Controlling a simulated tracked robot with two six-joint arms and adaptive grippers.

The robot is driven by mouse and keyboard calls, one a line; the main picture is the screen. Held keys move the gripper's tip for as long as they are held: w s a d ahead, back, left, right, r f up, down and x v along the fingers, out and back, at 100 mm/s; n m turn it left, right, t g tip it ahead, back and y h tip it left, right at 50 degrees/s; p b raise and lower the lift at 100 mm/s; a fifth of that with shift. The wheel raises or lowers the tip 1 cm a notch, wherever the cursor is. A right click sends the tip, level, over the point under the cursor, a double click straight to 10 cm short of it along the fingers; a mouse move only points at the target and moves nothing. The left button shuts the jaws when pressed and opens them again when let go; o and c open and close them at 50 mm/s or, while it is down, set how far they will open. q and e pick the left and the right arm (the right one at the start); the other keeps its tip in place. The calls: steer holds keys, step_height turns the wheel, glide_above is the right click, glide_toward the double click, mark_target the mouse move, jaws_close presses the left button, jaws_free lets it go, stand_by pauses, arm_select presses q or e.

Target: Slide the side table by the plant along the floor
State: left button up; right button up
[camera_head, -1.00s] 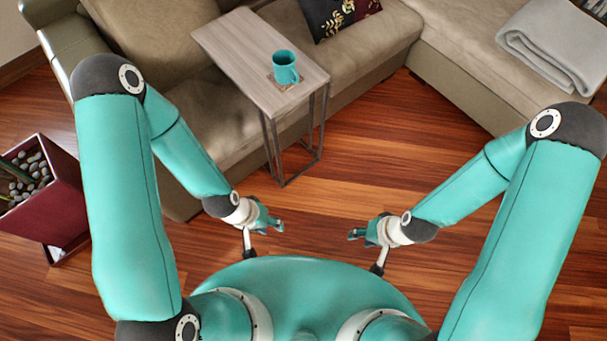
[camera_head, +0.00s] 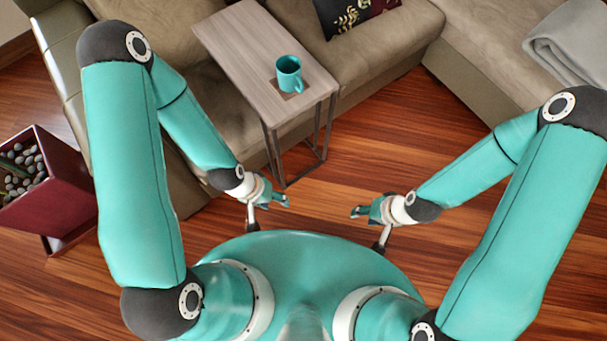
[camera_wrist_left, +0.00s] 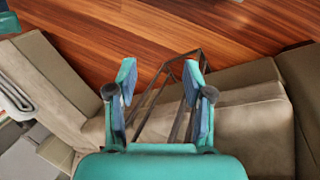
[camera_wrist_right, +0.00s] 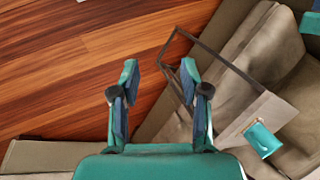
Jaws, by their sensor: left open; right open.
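The side table (camera_head: 245,45) has a grey wood top on a thin dark metal frame and stands upright against the sofa. A teal mug (camera_head: 289,74) stands on a small coaster on its near end. The table's frame also shows in the left wrist view (camera_wrist_left: 188,62), and its top in the right wrist view (camera_wrist_right: 270,112). The plant's dark red pot (camera_head: 55,200) with pebbles stands on the floor at the left. My left gripper (camera_head: 284,200) is open and empty, near and below the table's front legs. My right gripper (camera_head: 358,211) is open and empty, right of the table.
A beige sofa (camera_head: 370,60) runs behind and beside the table and turns at the right. A dark floral cushion (camera_head: 350,12) and a grey blanket (camera_head: 575,48) lie on it. The wood floor (camera_head: 390,140) right of the table is clear.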

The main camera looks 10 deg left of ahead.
arm_select(q)
steer(key=o, duration=0.7)
step_height(320, 180, down, 8)
steer(key=b, duration=0.8)
steer(key=shift+f, duration=0.1)
steer(key=shift+c, duration=0.2)
arm_select(e)
steer(key=w+a+f+n+t+y+b, duration=0.1)
steer(key=w+a+f+n+t+b, duration=0.3)
steer(key=f, duration=0.5)
steer(key=w+a+f+n+t+y+b, duration=0.1)
steer(key=w+a+f+t+b, duration=0.15)
steer(key=w+f+b, duration=0.55)
arm_select(q)
step_height(320, 180, down, 30)
steer(key=b, duration=1.8)
steer(key=shift+f, duration=0.2)
arm_select(e)
steer(key=w+a+f+n+t+y, duration=0.1)
steer(key=a+f+n+t+y, duration=0.4)
steer(key=a+f, duration=0.6)
steer(key=shift+w+a+f+n+y, duration=0.25)
steer(key=shift+w+a+n+y, duration=0.25)
steer(key=shift+y, duration=0.5)
steer(key=shift+s+t, duration=0.1)
steer(key=shift+t, duration=0.15)
arm_select(q)
steer(key=shift+w, duration=0.1)
arm_select(e)
steer(key=shift+a, duration=0.1)
